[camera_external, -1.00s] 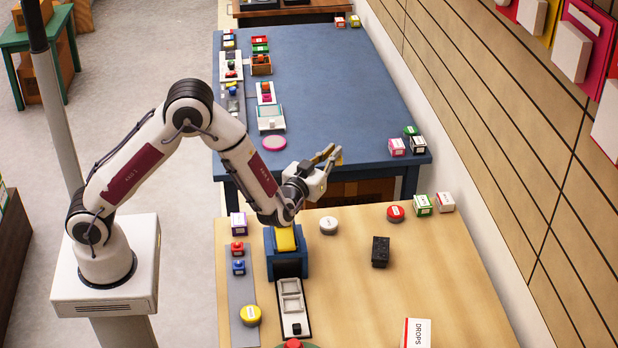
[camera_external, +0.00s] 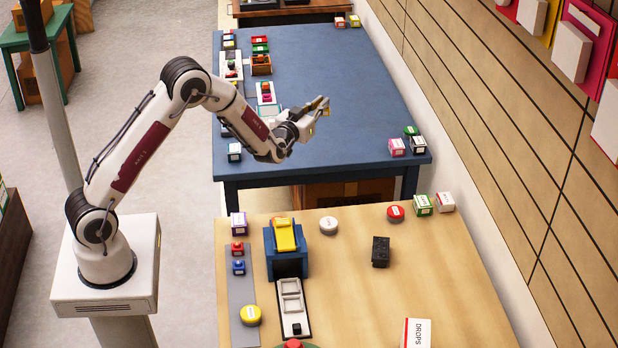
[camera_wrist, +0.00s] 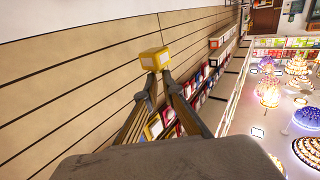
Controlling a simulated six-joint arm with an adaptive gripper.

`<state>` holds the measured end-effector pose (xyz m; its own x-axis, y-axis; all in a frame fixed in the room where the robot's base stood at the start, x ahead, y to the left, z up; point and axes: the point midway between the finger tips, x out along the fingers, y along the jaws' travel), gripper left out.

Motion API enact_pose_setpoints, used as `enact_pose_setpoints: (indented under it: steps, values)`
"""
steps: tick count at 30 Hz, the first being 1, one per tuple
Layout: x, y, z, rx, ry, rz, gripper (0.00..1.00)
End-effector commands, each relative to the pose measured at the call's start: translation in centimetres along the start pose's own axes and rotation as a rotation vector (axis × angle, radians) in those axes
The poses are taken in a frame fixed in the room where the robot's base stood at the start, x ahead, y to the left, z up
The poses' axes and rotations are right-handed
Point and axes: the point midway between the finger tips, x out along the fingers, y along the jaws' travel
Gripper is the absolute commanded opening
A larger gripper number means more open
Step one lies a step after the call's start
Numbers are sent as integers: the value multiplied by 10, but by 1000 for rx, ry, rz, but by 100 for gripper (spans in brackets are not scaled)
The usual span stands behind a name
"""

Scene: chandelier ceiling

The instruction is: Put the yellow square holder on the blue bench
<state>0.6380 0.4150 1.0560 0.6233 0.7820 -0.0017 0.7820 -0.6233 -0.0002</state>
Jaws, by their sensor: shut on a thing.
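My gripper (camera_external: 318,106) is raised and points to the right. In the outside view it overlaps the blue bench (camera_external: 345,80), apparently well above its top. In the wrist view my gripper (camera_wrist: 159,76) is shut on the yellow square holder (camera_wrist: 154,60), a small yellow block with a pale square on one face, held at the fingertips. In the outside view only a small yellowish bit of it shows at the fingertips. The blue bench does not show clearly in the wrist view.
Boxes and trays line the bench's left side; small boxes (camera_external: 397,146) sit at its near right corner. Its middle and right top look clear. A wooden table (camera_external: 350,290) in front carries a blue block (camera_external: 288,262) with a yellow top. A slatted wall (camera_external: 480,110) stands at right.

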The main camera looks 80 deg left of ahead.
Motion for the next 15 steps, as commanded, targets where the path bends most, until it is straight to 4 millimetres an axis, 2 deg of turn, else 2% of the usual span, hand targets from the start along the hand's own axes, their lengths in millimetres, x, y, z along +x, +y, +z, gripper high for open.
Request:
enact_pose_setpoints:
  steps: [1,6,15]
  values:
    - [8,-13,-1,0,2,-6,0]
    - [32,-48,-3,0,2,-13,0]
    - [58,-97,-3,0,0,-21,0]
